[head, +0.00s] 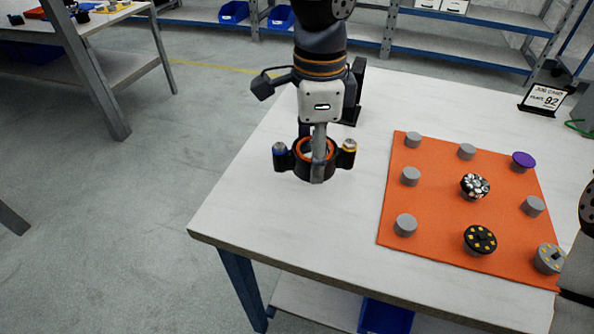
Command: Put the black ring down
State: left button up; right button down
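The black ring (299,171) has an orange inner rim and two upright side posts, one with a blue top and one with a yellowish top. It is over the bare left part of the white table (260,210), roughly level. I cannot tell whether it touches the table top. My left gripper (318,168) points down at the ring. A grey finger lies across the ring's near wall, and the gripper appears shut on that wall. The other finger is hidden. My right gripper is not in view.
An orange mat (440,190) lies to the right with several grey discs, a purple disc (523,160) and black dotted discs. A black upright stand (354,95) is just behind my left gripper. A job card (542,99) stands at the back right. Bare table surrounds the ring.

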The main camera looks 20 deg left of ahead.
pick_arm(q)
send_over(297, 187)
notch_tip(297, 187, down, 4)
jog(key=shift+f, duration=0.25)
jog(key=shift+w+f, duration=0.1)
jog(key=shift+f, duration=1.4)
jog(key=shift+f, duration=0.15)
jog(key=o, duration=1.1)
notch_tip(297, 187, up, 12)
jog(key=shift+r, duration=0.15)
